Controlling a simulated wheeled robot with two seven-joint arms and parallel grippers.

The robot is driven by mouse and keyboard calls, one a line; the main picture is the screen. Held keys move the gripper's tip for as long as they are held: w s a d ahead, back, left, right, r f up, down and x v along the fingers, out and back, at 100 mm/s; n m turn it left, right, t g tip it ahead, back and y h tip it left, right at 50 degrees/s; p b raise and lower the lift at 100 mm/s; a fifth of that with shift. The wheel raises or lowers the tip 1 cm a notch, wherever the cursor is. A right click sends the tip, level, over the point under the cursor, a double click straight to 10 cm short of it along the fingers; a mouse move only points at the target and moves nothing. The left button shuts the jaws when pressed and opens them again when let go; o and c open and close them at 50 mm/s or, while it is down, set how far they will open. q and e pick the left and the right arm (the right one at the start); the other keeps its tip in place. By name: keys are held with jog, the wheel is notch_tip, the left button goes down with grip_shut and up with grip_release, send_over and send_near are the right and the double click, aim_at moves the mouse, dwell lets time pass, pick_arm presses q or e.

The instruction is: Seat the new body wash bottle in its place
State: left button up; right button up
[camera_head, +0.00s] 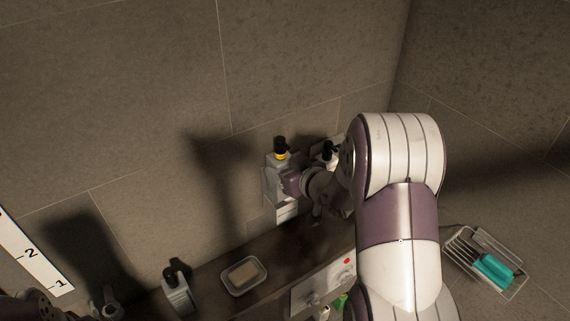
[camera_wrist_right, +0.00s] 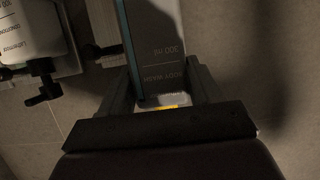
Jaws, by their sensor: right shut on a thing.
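The body wash bottle, grey with a black top and a yellow collar (camera_head: 281,155), is upright at the wall holder (camera_head: 285,211). My right gripper (camera_head: 292,181) is shut on it. In the right wrist view the bottle's label (camera_wrist_right: 165,50) reads body wash, 300 ml, and shows between the two fingers (camera_wrist_right: 162,85). Whether its base rests in the holder is hidden. A second bottle with a black pump (camera_head: 328,152) stands just right of it, partly behind my arm; a white pump bottle (camera_wrist_right: 30,35) shows in the wrist view. Part of my left gripper (camera_head: 107,304) shows at the bottom left, its opening unclear.
Another black-pump bottle (camera_head: 176,292) stands on the ledge below, left of a soap dish (camera_head: 231,290). A pale panel with a red dot (camera_head: 325,284) is in front. A wire basket (camera_head: 512,286) holding a teal item is at the right. The tiled wall is close behind the holder.

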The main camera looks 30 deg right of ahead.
aim_at(285, 198)
notch_tip(285, 198, down, 3)
jog(key=shift+w+a+f+b, duration=0.1)
jog(key=shift+w+b, duration=0.05)
jog(key=shift+b, duration=1.1)
jog(key=shift+f+b, duration=1.5)
jog(key=shift+f, duration=0.35)
jog(key=shift+f, duration=0.35)
jog(key=o, duration=1.5)
jog(key=shift+o, duration=0.2)
